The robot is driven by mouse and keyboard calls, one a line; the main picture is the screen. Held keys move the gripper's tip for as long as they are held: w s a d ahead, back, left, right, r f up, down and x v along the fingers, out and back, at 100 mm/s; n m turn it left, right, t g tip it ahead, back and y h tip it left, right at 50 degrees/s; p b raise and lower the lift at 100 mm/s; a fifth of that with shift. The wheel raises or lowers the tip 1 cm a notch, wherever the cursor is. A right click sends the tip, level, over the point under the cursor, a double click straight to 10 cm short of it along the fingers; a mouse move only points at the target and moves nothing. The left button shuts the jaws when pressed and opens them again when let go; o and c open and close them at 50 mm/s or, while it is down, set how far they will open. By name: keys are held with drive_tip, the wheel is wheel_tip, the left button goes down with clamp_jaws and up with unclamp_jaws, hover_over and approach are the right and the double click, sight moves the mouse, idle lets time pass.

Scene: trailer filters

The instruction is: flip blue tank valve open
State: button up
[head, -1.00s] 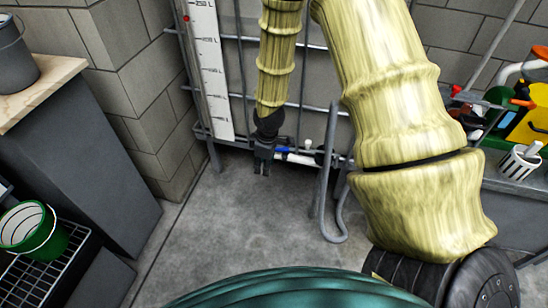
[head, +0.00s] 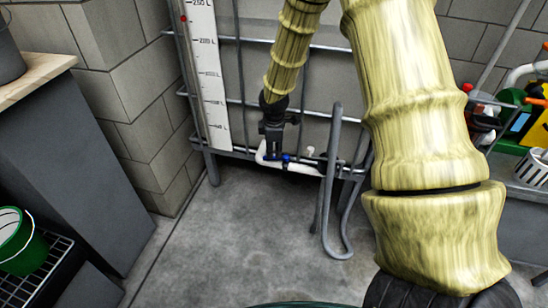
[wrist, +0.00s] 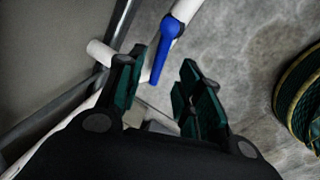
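The blue valve handle (wrist: 166,48) sits on a white pipe (wrist: 186,8) in the wrist view. It points down the picture, its free end between the fingertips or just beyond them. My gripper (wrist: 161,70) is open, one dark green-padded finger on each side of the handle, with no clear contact. In the head view my gripper (head: 272,150) hangs at the pipe's left part, low in front of the tank frame. The blue handle (head: 286,158) shows there as a small spot beside the fingers, partly hidden.
A bent grey metal tube stand (head: 329,190) rises just right of the valve. The tank's metal cage (head: 238,80) and a white litre scale (head: 208,75) stand behind. A grey cabinet (head: 75,170) and a green bucket (head: 22,245) are at left. The floor between is clear.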

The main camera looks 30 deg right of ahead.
sight(274, 157)
drive_tip(key=shift+w+d+f+b, duration=0.15)
drive_tip(key=shift+w+f+b, duration=0.1)
drive_tip(key=shift+f, duration=0.85)
drive_tip(key=shift+w+d+f+b, duration=0.1)
drive_tip(key=shift+f+b, duration=0.15)
drive_tip(key=shift+f, duration=0.85)
drive_tip(key=shift+c, duration=0.4)
clamp_jaws()
